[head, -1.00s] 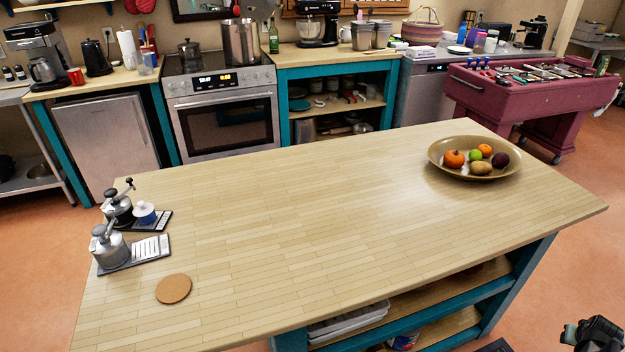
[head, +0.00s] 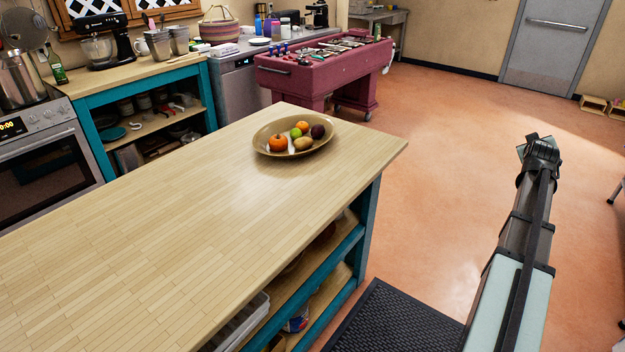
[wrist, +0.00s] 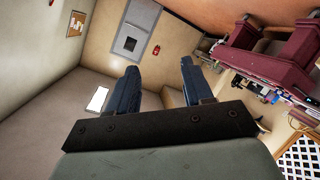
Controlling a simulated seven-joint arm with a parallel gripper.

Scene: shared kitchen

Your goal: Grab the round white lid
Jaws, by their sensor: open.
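I cannot pick out the round white lid for certain in either current view. A flat round white piece (head: 260,41) lies on the back counter beside the dishwasher in the head view; it is too small to tell whether it is a lid or a plate. My gripper (head: 530,146) is raised over the open floor at the right, far from that counter. In the wrist view its two fingers (wrist: 158,68) stand apart with nothing between them, and they point toward a wall and door.
The wooden island (head: 130,240) fills the left and is bare there. A bowl of fruit (head: 262,146) stands near its far corner. A black mat (head: 390,322) lies beside the island. The floor at the right is open.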

